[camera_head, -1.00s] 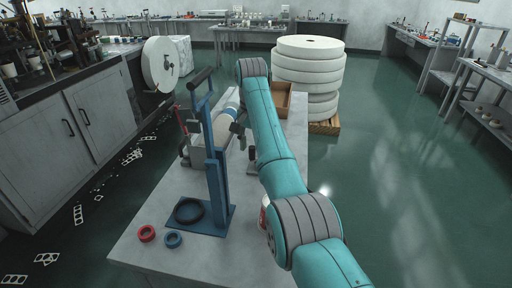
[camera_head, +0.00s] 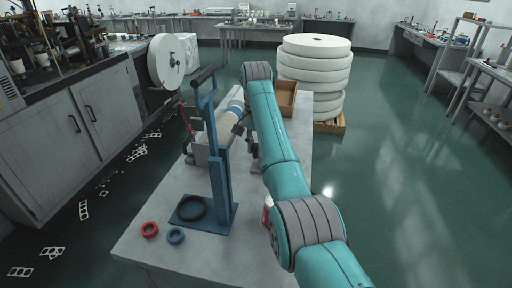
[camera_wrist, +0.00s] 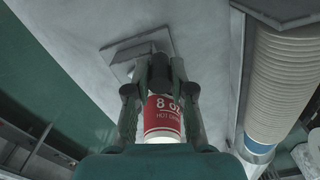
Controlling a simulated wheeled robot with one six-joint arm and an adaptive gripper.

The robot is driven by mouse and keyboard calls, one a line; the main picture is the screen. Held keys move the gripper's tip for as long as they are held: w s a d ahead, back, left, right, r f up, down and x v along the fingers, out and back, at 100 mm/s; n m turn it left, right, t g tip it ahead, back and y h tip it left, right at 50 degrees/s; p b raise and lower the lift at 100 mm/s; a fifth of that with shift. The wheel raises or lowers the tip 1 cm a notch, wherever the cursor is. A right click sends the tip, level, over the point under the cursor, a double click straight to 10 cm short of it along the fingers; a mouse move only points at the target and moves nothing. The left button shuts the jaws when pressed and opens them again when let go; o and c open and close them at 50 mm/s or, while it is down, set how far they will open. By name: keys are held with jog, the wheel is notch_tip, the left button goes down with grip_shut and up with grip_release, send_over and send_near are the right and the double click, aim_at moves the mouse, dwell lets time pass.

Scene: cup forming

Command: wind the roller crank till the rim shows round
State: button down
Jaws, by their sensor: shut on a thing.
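My gripper (camera_wrist: 160,72) shows in the wrist view with its two dark fingers closed around a short dark cylinder (camera_wrist: 160,78), which looks like the crank's grip. A red and white paper cup (camera_wrist: 163,115) marked "8 oz hot drink" sits between the fingers, just below the dark cylinder; whether it touches them I cannot tell. Its rim is hidden, so its roundness does not show. A grey metal plate (camera_wrist: 125,49) lies behind the fingertips. In the head view my arm hides the gripper, and a red and white piece (camera_head: 267,213) peeks out beside the arm.
A blue upright stand (camera_head: 220,175) with a black ring (camera_head: 190,208) is left of my arm. A red ring (camera_head: 149,230) and a blue ring (camera_head: 175,236) lie at the bench's near edge. A pale ribbed cylinder (camera_wrist: 281,85) runs close on the right in the wrist view.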

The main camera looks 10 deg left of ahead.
jog(key=m, duration=0.1)
jog(key=w+m, duration=0.1)
jog(key=m, duration=0.1)
jog(key=shift+w+m, duration=0.1)
jog(key=shift+m, duration=0.2)
jog(key=c, duration=1)
grip_release()
jog(key=shift+a, duration=0.1)
jog(key=shift+r, duration=0.1)
notch_tip(320, 180, up, 12)
jog(key=shift+f, duration=0.1)
